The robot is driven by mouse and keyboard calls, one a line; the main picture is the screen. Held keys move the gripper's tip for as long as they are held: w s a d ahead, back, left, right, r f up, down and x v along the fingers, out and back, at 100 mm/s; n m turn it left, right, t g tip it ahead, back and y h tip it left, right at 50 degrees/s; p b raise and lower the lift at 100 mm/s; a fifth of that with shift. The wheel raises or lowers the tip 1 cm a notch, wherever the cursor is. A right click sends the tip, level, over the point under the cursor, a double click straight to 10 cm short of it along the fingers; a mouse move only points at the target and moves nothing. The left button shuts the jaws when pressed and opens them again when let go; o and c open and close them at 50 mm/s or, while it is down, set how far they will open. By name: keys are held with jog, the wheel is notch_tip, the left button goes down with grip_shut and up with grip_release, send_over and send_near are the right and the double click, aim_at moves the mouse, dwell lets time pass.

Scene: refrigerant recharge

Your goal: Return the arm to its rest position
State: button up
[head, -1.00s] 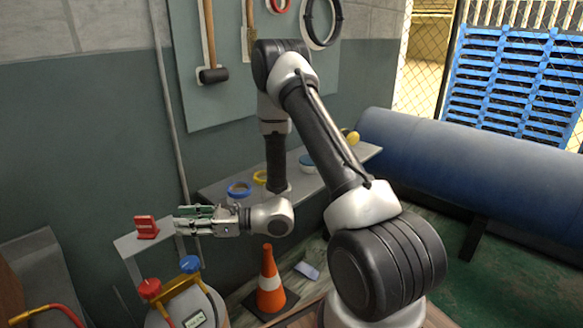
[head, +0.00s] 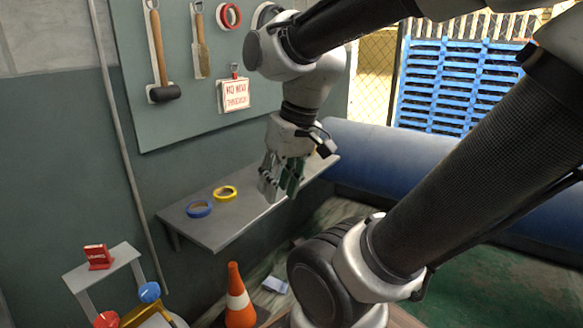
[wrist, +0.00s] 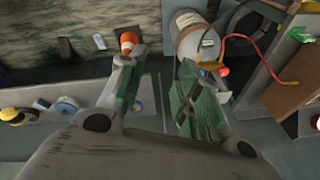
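My gripper (head: 280,190) points down in the head view, in front of the wall shelf and well right of the red-and-blue-knobbed unit. In the wrist view my gripper (wrist: 158,68) shows two green-padded fingers apart with nothing between them. My arm is bent, with its links crossing the upper right of the head view. The wrist view shows a grey cylinder (wrist: 190,40) beyond the right finger, with a red hose near it. My arm hides part of the wall board and the blue tank.
A grey shelf (head: 240,226) holds a blue tape roll (head: 198,209) and a yellow one (head: 225,194). A red block (head: 97,257) sits on a bracket, above a blue knob (head: 149,292) and a red knob (head: 107,320). A traffic cone (head: 238,297) stands below the shelf.

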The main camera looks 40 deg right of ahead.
jog(key=d+r+t+h, duration=0.1)
jog(key=d+r, duration=0.1)
jog(key=d, duration=0.1)
jog(key=shift+r+n+t, duration=0.3)
jog(key=shift+n+t, duration=0.1)
dwell(2.0)
